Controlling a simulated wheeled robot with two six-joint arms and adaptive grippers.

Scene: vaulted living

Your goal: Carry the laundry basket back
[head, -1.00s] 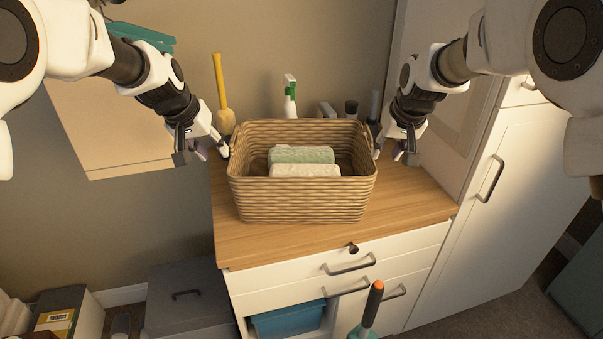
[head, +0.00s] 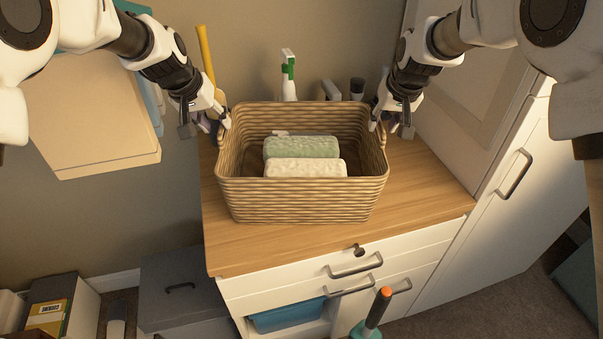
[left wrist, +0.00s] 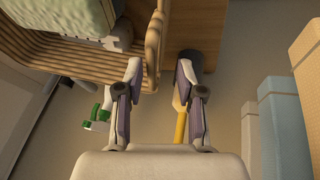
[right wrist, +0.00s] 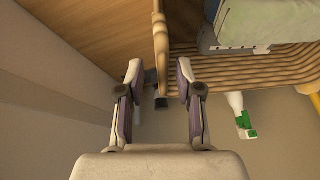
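The woven tan laundry basket (head: 300,203) stands upright on the wooden top of a white cabinet, with a rolled green towel (head: 300,147) and a rolled white towel (head: 305,168) inside. My left gripper (head: 218,117) is at its left side near the back corner. In the left wrist view, its fingers (left wrist: 160,78) are apart, with the basket's side wall (left wrist: 155,50) in line with the gap. My right gripper (head: 386,117) is at the right side near the back corner. In the right wrist view, its fingers (right wrist: 160,76) are apart and the side wall (right wrist: 160,40) lines up with the gap. Contact is unclear.
The wooden top (head: 250,243) is clear in front of the basket. A green-white spray bottle (head: 288,78), a yellow-handled tool (head: 206,55) and dark-topped items stand behind. A tall white cupboard (head: 490,230) is at right. An orange-tipped handle (head: 378,308) rises in front.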

